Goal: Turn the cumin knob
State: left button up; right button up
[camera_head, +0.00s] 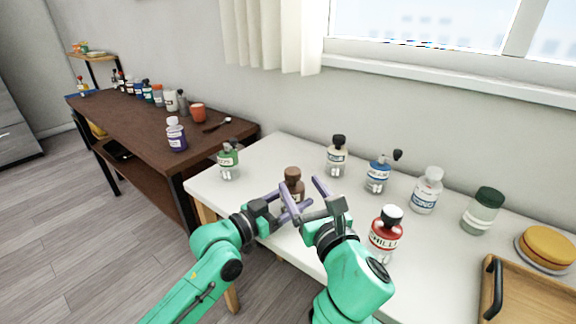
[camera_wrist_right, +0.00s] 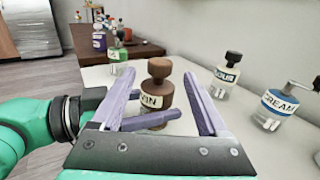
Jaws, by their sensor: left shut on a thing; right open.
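The cumin bottle (camera_head: 292,180) has a brown knob on top, a brownish body and a pale label, partly hidden by fingers. It stands upright on the white table, and in the right wrist view its knob (camera_wrist_right: 159,68) sits centrally. My left gripper (camera_head: 287,203) comes in from the left and is shut on the lower body of the bottle. My right gripper (camera_head: 299,182) is open. Its two purple fingers (camera_wrist_right: 160,82) lie on either side of the bottle, with gaps to the knob in the wrist view.
A green-labelled bottle (camera_head: 229,162) stands left, a red chilli bottle (camera_head: 385,232) right, and several other bottles along the back. A wooden tray (camera_head: 530,297) is at the right edge. A brown table (camera_head: 150,112) with bottles stands beyond on the left.

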aim_at(290, 169)
jog(key=x, duration=0.9)
jog(key=shift+f, duration=0.1)
grip_shut()
